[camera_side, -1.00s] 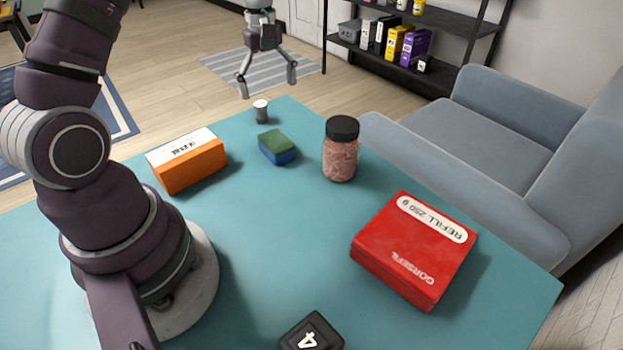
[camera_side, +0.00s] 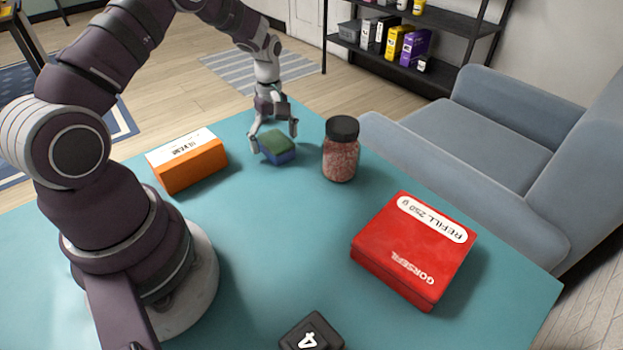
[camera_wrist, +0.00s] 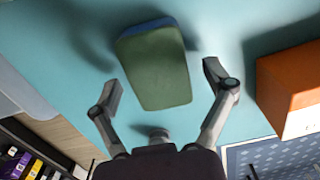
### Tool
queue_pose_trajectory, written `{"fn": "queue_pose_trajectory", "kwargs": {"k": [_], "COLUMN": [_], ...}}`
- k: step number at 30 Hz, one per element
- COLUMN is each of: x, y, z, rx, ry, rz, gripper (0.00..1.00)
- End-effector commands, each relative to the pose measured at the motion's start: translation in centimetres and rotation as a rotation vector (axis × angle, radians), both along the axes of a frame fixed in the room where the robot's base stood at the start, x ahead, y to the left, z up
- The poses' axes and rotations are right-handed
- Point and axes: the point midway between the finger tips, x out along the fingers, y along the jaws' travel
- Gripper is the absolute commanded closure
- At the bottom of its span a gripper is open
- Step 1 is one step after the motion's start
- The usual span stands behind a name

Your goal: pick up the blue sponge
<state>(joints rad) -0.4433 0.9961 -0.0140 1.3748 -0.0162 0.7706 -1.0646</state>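The blue sponge (camera_side: 277,148) has a green top layer and lies on the teal table near its far edge. In the wrist view the sponge (camera_wrist: 158,68) shows mostly its green face, with a blue strip along one edge. My gripper (camera_side: 273,145) is open and low over the sponge, one finger to its left and the other at its right and rear. In the wrist view my gripper (camera_wrist: 164,80) has its fingers spread, with the near end of the sponge between the tips. I cannot tell whether a finger touches it.
An orange and white box (camera_side: 188,162) stands left of the sponge, and a jar with a black lid (camera_side: 341,150) stands right of it. A red box (camera_side: 415,250) and a black numbered block (camera_side: 311,333) are nearer. The table's middle (camera_side: 270,230) is clear.

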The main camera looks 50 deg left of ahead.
Motion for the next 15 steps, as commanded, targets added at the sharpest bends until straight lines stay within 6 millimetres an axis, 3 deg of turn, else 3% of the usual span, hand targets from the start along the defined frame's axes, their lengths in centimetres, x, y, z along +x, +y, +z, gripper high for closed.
{"fn": "queue_pose_trajectory", "kwargs": {"k": [1, 8, 15], "x": [0.0, 0.01, 0.0], "y": [0.0, 0.01, 0.0], "z": [0.01, 0.03, 0.03], "rx": [0.0, 0.0, 0.0], "ry": [0.0, 0.0, 0.0], "rz": [0.0, 0.0, 0.0], "gripper": [0.28, 0.57, 0.58]}}
